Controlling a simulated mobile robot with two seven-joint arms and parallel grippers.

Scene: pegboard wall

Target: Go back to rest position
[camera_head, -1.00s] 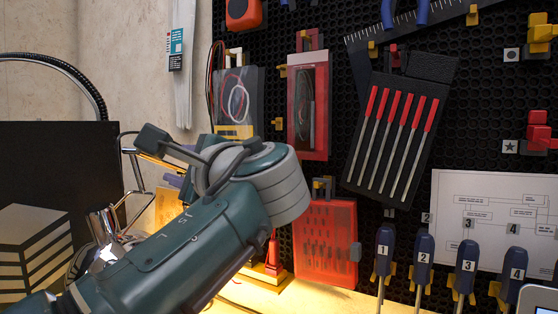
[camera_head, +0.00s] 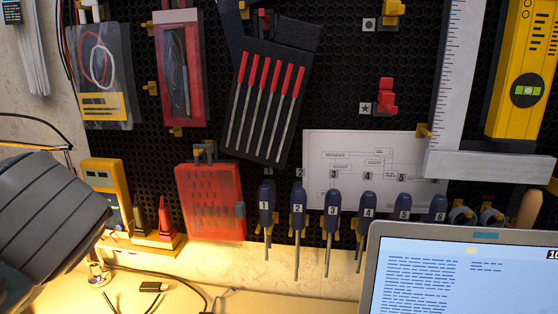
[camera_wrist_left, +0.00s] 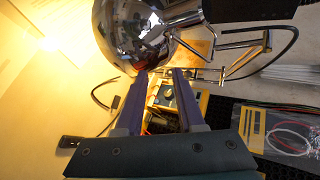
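In the wrist view my left gripper (camera_wrist_left: 160,76) is open, its two purple fingers apart. Nothing is held between them; a yellow multimeter (camera_wrist_left: 164,95) shows behind the gap. The chrome lamp shade (camera_wrist_left: 140,35) is close to the fingertips; I cannot tell whether they touch. In the head view only a grey ringed part of my left arm (camera_head: 50,220) shows at the left edge, and its gripper is out of that view. My right gripper is in neither view.
The black pegboard (camera_head: 350,90) holds a red case (camera_head: 210,200), several numbered screwdrivers (camera_head: 332,208) and a yellow level (camera_head: 522,75). The multimeter (camera_head: 103,180) stands by the wall. A laptop (camera_head: 460,275) fills the lower right. Cables (camera_head: 150,285) lie on the bench.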

